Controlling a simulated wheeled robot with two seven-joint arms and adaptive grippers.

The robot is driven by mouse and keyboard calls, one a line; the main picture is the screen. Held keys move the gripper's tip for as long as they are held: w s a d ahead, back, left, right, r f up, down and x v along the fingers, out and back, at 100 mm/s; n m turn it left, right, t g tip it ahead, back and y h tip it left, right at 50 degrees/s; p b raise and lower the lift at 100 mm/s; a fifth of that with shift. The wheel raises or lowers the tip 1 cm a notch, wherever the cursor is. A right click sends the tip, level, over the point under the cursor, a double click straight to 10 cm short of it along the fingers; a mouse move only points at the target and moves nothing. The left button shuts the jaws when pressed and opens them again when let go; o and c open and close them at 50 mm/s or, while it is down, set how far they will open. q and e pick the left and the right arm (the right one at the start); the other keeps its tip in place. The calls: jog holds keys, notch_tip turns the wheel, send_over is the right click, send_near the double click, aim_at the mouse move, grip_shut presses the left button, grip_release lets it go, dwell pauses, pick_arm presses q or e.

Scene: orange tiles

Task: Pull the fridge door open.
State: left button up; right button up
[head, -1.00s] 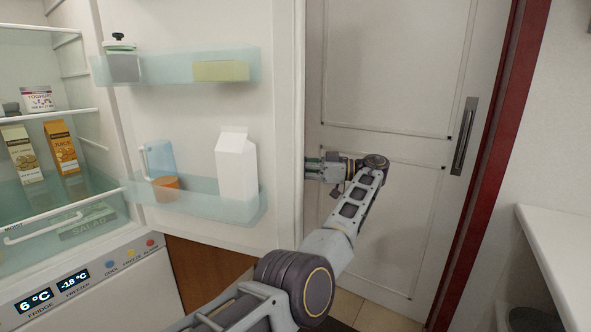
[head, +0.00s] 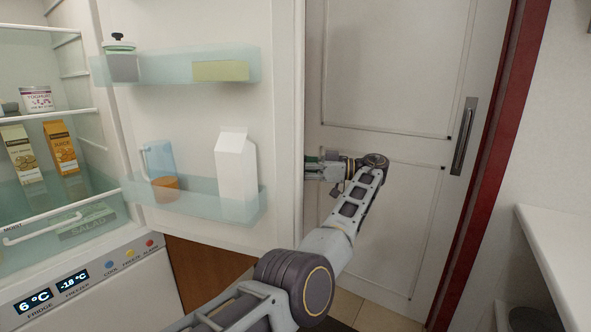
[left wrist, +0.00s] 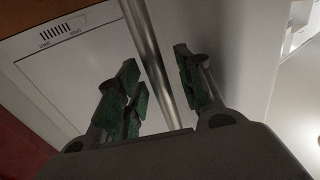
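The white fridge door (head: 200,125) stands wide open, its shelved inner side facing me. The fridge interior (head: 45,110) shows at the left. My left gripper (head: 313,168) is at the door's free edge, its fingertips partly hidden behind the door. In the left wrist view, the metal bar handle (left wrist: 150,45) passes between the fingers of the left gripper (left wrist: 158,88). The green-padded fingers stand apart, with gaps seen beside the bar, so the gripper is open around the handle and not clamped on it. My right gripper is in neither view.
The door shelves hold a white carton (head: 236,165), a blue jug (head: 160,160) and an orange cup (head: 166,188). A closed white room door (head: 390,80) with a dark handle stands close behind the fridge door. A white counter (head: 560,250) is at the right.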

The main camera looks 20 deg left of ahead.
pick_arm(q)
notch_tip(320, 180, up, 10)
jog(key=shift+f, duration=0.2)
dwell(0.8)
dwell(0.6)
